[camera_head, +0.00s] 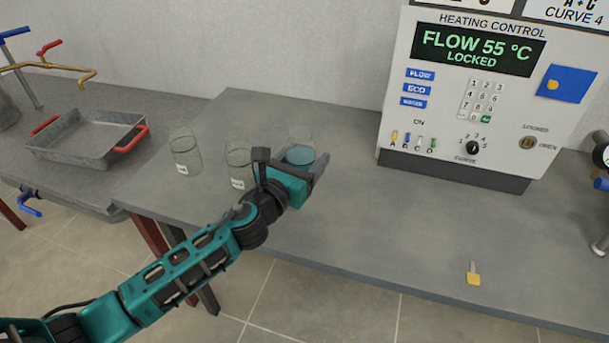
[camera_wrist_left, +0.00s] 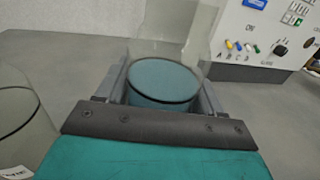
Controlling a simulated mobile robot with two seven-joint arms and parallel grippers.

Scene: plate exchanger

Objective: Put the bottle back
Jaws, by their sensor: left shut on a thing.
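A clear glass container with blue-green liquid, the likely bottle (camera_head: 300,154), stands at the middle of the grey table. My left gripper (camera_head: 312,168) reaches it from the front left and is shut on it. In the left wrist view the bottle (camera_wrist_left: 165,80) sits upright between the two fingers (camera_wrist_left: 162,98). Its base is hidden, so I cannot tell whether it touches the table. Two empty glass containers with white labels stand to its left, one at the far left (camera_head: 184,152) and one beside my gripper (camera_head: 238,160). My right gripper is not in view.
A heating control panel (camera_head: 400,120) stands at the back right, its display reading FLOW 55 °C LOCKED. A key with a yellow head (camera_head: 473,279) lies at the front right. A metal tray with red handles (camera_head: 75,155) sits at the left. The table between bottle and key is clear.

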